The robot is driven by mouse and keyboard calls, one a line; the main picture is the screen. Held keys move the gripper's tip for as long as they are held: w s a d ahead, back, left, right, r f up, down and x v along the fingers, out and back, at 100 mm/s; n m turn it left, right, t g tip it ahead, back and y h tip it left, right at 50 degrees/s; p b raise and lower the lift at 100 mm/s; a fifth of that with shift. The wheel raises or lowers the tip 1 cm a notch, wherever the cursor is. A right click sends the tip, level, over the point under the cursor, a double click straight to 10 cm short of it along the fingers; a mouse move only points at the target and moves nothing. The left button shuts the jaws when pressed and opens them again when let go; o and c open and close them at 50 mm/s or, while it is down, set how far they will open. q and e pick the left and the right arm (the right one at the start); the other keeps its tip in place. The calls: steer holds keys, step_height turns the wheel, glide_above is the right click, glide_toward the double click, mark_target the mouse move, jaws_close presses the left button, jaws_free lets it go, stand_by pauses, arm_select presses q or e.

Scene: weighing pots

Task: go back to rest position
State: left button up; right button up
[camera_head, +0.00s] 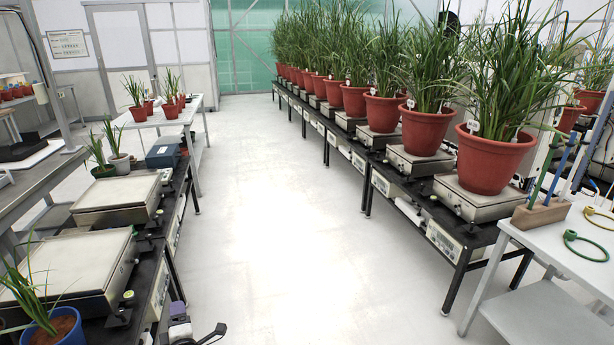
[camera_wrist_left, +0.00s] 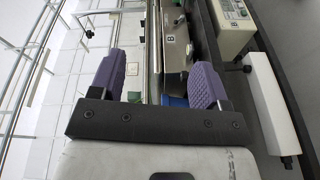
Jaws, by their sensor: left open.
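My left gripper (camera_head: 198,334) shows at the bottom edge of the head view, low over the aisle beside the left bench. In the left wrist view its two purple finger pads (camera_wrist_left: 158,82) stand wide apart with nothing held between them. A blue pot with a small plant (camera_head: 58,328) stands at the lower left of the head view, apart from the gripper. My right gripper is not in view.
Left-bench scales (camera_head: 118,190) have bare plates. A long row of red pots (camera_head: 490,160) stands on scales along the right bench. A white side table (camera_head: 575,255) carries a wooden block (camera_head: 540,213) with coloured sticks. The aisle floor (camera_head: 270,220) between is clear.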

arm_select(q)
steer(key=w+d+r+m+t+h, duration=0.2)
steer(key=d+r+m+h, duration=0.3)
steer(key=r+m+h, duration=0.35)
steer(key=s+d+r+m+g+h+p, duration=0.3)
steer(key=s+d+r+m, duration=0.1)
steer(key=s+r+m, duration=0.3)
steer(key=s+d+r+m+g+p, duration=0.1)
steer(key=s+d+m+g+p, duration=0.15)
steer(key=s+p, duration=0.4)
steer(key=s+d+r+m+g+y+p, duration=0.1)
steer(key=s+d+r+m+p, duration=0.15)
steer(key=s, duration=0.65)
steer(key=s+d+r+m+g+p, duration=0.1)
steer(key=s+d+m+g+p, duration=0.15)
steer(key=s+p, duration=0.4)
steer(key=s+d+f+m+g+p, duration=0.1)
steer(key=s+f+g+p, duration=0.15)
steer(key=s, duration=0.65)
steer(key=s+f+m+g+p, duration=0.15)
steer(key=s+p, duration=0.25)
steer(key=s, duration=0.5)
step_height(320, 180, up, 38)
steer(key=p, duration=3.7)
steer(key=shift+w+d+n, duration=0.15)
steer(key=shift+d+n, duration=0.1)
steer(key=shift+n, duration=0.2)
